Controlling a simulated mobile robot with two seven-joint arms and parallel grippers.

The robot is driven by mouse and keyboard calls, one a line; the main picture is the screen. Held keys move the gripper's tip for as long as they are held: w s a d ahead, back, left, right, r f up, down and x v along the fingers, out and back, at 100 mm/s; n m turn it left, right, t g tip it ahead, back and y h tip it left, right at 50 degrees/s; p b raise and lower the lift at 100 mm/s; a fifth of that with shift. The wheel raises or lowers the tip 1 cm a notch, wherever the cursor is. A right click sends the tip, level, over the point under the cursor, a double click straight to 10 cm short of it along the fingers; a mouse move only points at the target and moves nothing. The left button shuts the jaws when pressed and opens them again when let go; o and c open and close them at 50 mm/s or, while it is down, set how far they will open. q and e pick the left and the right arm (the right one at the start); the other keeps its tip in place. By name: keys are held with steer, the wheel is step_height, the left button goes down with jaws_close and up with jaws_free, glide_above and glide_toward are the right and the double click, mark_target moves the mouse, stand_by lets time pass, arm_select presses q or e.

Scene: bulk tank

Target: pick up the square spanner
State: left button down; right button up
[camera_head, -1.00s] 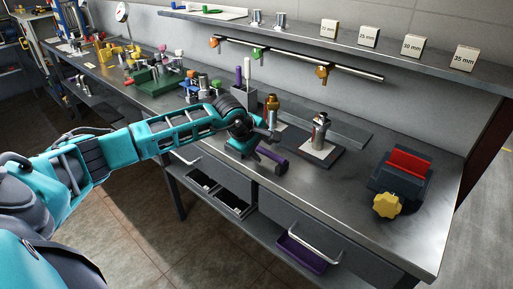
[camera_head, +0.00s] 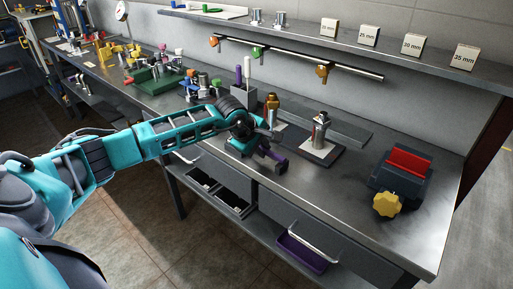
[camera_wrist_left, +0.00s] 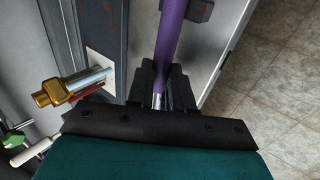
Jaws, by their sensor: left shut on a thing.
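The square spanner (camera_head: 274,157) has a purple handle with dark parts and is at the front of the steel bench, by my left gripper (camera_head: 262,147). In the left wrist view, its purple handle (camera_wrist_left: 172,42) runs up from between the two dark fingers (camera_wrist_left: 163,88), with a short silver shank low between them. My left gripper is shut on the spanner. I cannot tell whether the spanner still touches the bench. My right gripper is out of view.
A brass-topped fitting (camera_head: 272,103) and a silver fitting on a dark plate (camera_head: 320,128) stand behind the gripper. A red-jawed vise with a yellow knob (camera_head: 387,204) is at right. Drawers hang under the front edge. The bench between the plate and the vise is clear.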

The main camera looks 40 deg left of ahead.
arm_select(q)
steer(key=shift+r, duration=0.1)
step_height(320, 180, up, 20)
stand_by(0.6)
stand_by(0.4)
steer(key=shift+d, duration=0.1)
